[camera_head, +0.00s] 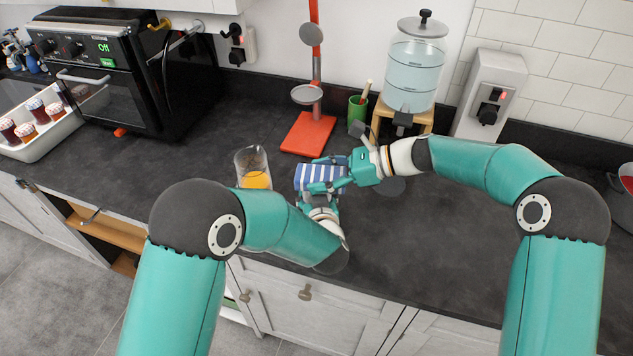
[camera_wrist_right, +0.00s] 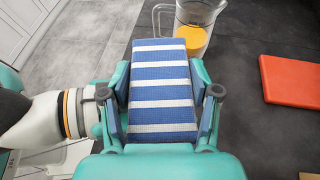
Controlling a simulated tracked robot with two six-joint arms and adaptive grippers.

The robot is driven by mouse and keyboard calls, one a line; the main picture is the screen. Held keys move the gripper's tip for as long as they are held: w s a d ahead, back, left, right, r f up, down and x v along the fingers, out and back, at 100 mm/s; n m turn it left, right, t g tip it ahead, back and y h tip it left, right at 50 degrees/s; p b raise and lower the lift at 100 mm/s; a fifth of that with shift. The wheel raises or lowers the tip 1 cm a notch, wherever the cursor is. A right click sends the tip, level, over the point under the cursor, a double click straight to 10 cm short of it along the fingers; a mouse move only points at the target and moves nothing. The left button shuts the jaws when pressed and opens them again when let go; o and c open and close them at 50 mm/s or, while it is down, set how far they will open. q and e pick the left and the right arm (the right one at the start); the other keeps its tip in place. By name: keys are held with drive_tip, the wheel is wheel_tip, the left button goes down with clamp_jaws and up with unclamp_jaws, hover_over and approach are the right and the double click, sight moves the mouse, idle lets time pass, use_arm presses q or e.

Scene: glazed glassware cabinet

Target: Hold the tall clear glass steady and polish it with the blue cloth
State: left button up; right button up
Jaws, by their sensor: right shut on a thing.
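A blue-and-white striped cloth (camera_head: 308,180) is held above the dark counter, in a blocky, folded-looking shape. My right gripper (camera_head: 326,174) is shut on it, with a finger along each side; the cloth (camera_wrist_right: 162,88) fills the space between the fingers in the right wrist view. My left gripper (camera_head: 320,207) is close below the cloth in the head view. Its fingers are hidden, so I cannot tell whether it is open or shut. I cannot make out a separate tall clear glass; the cloth and grippers may hide it.
A clear jug (camera_head: 251,162) with orange liquid stands just left of the cloth. Behind are a red-based stand (camera_head: 308,134), a green cup (camera_head: 357,110) and a water dispenser (camera_head: 413,70). A black oven (camera_head: 110,85) is at left. The counter's right front is clear.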

drive_tip(key=shift+d+f, duration=0.1)
drive_tip(key=shift+d, duration=0.6)
drive_tip(key=shift+a, duration=2.2)
drive_tip(key=shift+d, duration=2.2)
drive_tip(key=shift+a, duration=0.85)
drive_tip(key=shift+a+f, duration=0.15)
drive_tip(key=shift+a, duration=1.2)
drive_tip(key=shift+d, duration=2.2)
drive_tip(key=shift+a+r, duration=0.25)
drive_tip(key=shift+a, duration=0.6)
drive_tip(key=shift+a+f, duration=0.15)
drive_tip(key=shift+a, duration=1.2)
drive_tip(key=shift+d, duration=2.15)
drive_tip(key=shift+s+a, duration=0.1)
drive_tip(key=shift+a, duration=2.1)
